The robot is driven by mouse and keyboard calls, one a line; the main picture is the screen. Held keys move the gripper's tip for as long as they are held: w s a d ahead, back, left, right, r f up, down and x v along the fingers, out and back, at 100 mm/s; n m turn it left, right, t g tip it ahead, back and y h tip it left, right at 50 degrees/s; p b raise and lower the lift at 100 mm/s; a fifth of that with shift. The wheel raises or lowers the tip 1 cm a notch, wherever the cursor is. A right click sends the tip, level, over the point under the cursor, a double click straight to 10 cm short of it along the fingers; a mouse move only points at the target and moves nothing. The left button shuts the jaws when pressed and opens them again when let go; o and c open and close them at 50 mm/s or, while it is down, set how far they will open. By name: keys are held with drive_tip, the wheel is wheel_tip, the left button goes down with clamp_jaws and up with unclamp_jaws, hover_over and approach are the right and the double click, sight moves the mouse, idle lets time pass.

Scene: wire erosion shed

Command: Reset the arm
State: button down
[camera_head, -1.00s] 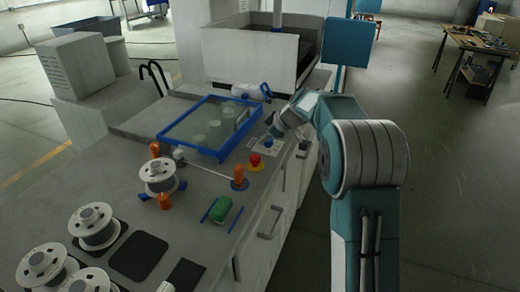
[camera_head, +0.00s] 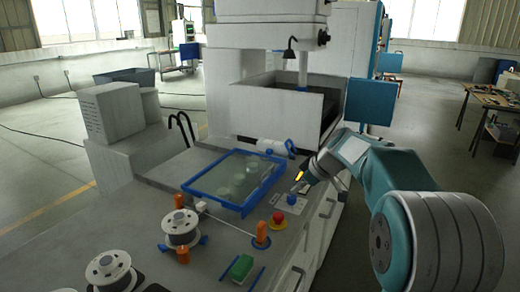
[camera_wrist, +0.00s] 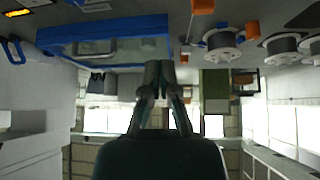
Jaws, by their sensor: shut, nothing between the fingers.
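My arm comes in from the right in the head view. My gripper (camera_head: 299,188) is small there, low over the front right of the machine table, beside the blue-framed tray and behind the red button. In the wrist view, which looks upside down, the fingers of my gripper (camera_wrist: 159,72) meet at the tips with nothing between them. The elbow is bent and my upper arm fills the lower right of the head view.
The blue-framed tray (camera_head: 188,186), red button (camera_head: 278,217), orange post (camera_head: 262,233), green block (camera_head: 241,267) and wire spool (camera_head: 181,227) stand on the table. A white machine enclosure (camera_head: 262,107) rises behind. The floor (camera_head: 433,140) at right has open room.

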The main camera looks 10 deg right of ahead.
drive_tip(key=s+a+r+m+h, duration=0.1)
drive_tip(key=s+a+r+m, duration=0.2)
drive_tip(key=s, duration=0.7)
drive_tip(key=s+f+m+h, duration=0.2)
drive_tip(key=s+m, duration=0.1)
drive_tip(key=s, duration=0.9)
drive_tip(key=s+f+m+h, duration=0.2)
drive_tip(key=s+m, duration=0.2)
drive_tip(key=s, duration=0.9)
drive_tip(key=shift+s+d+t, duration=0.25)
drive_tip(key=shift+d+t, duration=0.15)
drive_tip(key=shift+d, duration=0.05)
